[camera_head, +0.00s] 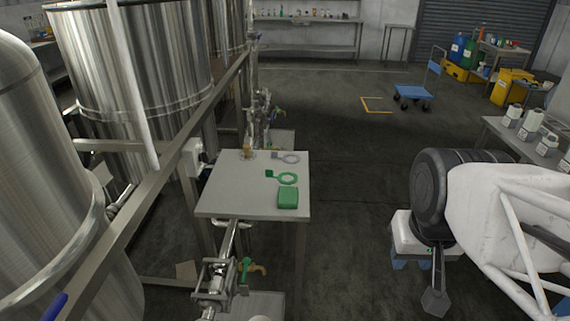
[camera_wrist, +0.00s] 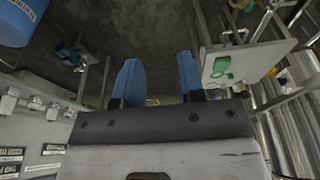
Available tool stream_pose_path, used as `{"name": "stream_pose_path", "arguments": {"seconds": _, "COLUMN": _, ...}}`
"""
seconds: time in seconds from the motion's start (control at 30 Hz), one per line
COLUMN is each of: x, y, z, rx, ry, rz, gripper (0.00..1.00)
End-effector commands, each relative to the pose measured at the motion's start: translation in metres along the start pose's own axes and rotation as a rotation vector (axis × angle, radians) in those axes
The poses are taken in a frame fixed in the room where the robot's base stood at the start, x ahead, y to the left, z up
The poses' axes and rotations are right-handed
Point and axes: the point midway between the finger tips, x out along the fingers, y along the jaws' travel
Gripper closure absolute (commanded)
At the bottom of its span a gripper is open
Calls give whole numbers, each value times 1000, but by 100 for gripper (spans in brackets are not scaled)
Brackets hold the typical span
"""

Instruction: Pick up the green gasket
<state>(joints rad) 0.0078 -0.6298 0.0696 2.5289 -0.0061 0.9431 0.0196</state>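The green gasket (camera_head: 288,179), a flat ring with a side tab, lies on a small grey table (camera_head: 225,198) in the head view. A green box (camera_head: 288,198) sits just in front of it, and a grey-purple ring gasket (camera_head: 291,158) lies behind it. In the wrist view, green shapes (camera_wrist: 221,67) show on the table at upper right; I cannot clearly tell gasket from box there. My gripper (camera_wrist: 158,75) is open, its blue fingers apart with nothing between them. In the head view it is low at the right, well away from the table.
Steel tanks (camera_head: 135,60) and a frame rail line the table's left side. Pipework with a green-handled valve (camera_head: 246,268) stands at the table's front. A brass-coloured piece (camera_head: 247,153) is at its back left. Open floor lies right of the table. A bench with white containers (camera_head: 530,125) is at far right.

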Motion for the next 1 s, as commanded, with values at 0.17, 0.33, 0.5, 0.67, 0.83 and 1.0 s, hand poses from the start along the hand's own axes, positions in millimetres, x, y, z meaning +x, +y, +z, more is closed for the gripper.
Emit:
{"name": "stream_pose_path", "arguments": {"seconds": 0.17, "x": 1, "y": -5, "z": -12, "rx": 32, "ry": -17, "rz": -24, "gripper": 64}}
{"name": "stream_pose_path", "arguments": {"seconds": 0.33, "x": 3, "y": -15, "z": -36, "rx": 95, "ry": -53, "rz": -70, "gripper": 64}}
{"name": "stream_pose_path", "arguments": {"seconds": 0.5, "x": 8, "y": -29, "z": -69, "rx": 181, "ry": -99, "rz": -130, "gripper": 64}}
{"name": "stream_pose_path", "arguments": {"seconds": 0.67, "x": 14, "y": -43, "z": -101, "rx": 265, "ry": -149, "rz": -187, "gripper": 64}}
{"name": "stream_pose_path", "arguments": {"seconds": 0.83, "x": 24, "y": -57, "z": -135, "rx": 355, "ry": -201, "rz": -244, "gripper": 64}}
{"name": "stream_pose_path", "arguments": {"seconds": 1.0, "x": 36, "y": -73, "z": -169, "rx": 446, "ry": -259, "rz": -299, "gripper": 64}}
